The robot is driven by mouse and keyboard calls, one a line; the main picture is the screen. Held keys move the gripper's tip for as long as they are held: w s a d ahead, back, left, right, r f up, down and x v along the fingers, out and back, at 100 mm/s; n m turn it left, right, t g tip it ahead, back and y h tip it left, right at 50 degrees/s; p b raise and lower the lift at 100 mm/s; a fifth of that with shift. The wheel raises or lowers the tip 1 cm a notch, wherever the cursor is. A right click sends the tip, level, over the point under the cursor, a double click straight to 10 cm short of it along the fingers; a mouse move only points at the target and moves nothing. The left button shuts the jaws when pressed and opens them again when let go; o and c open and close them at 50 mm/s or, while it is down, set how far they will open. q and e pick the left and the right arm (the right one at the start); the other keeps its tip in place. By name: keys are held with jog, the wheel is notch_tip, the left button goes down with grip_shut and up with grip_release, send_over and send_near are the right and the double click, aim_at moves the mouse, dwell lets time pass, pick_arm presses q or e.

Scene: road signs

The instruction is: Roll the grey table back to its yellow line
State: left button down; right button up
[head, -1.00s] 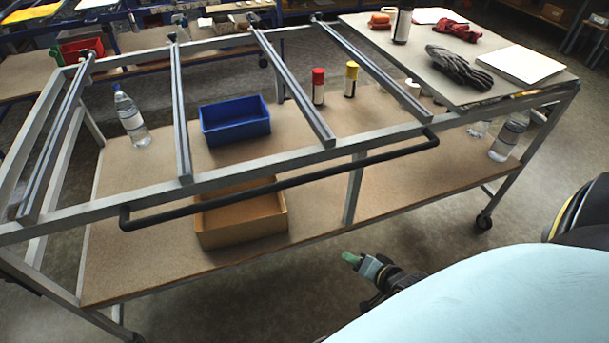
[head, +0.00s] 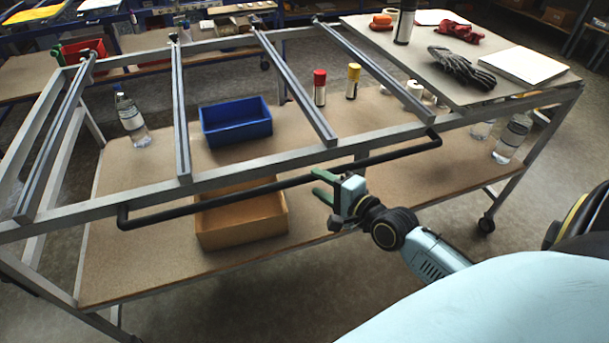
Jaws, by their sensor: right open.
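The grey table (head: 255,170) is a metal-framed cart on casters, with bare rails on top and a brown lower shelf (head: 150,250). A black push handle (head: 230,201) runs along its near side. My right gripper (head: 319,186) is open, its green fingers pointing left close to the handle's right half. I cannot tell whether the fingers touch the handle or go around it. My left gripper is not in view. No yellow line on the floor can be made out.
The shelf holds a blue bin (head: 236,121), a cardboard box (head: 242,222), bottles (head: 131,118) and spray cans (head: 319,88). A board (head: 455,55) on the cart's right end carries gloves (head: 461,68) and a white book (head: 523,65). Other benches stand behind.

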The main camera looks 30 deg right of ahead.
aim_at(313, 180)
jog(key=x, duration=0.6)
jog(key=shift+b, duration=0.3)
grip_shut()
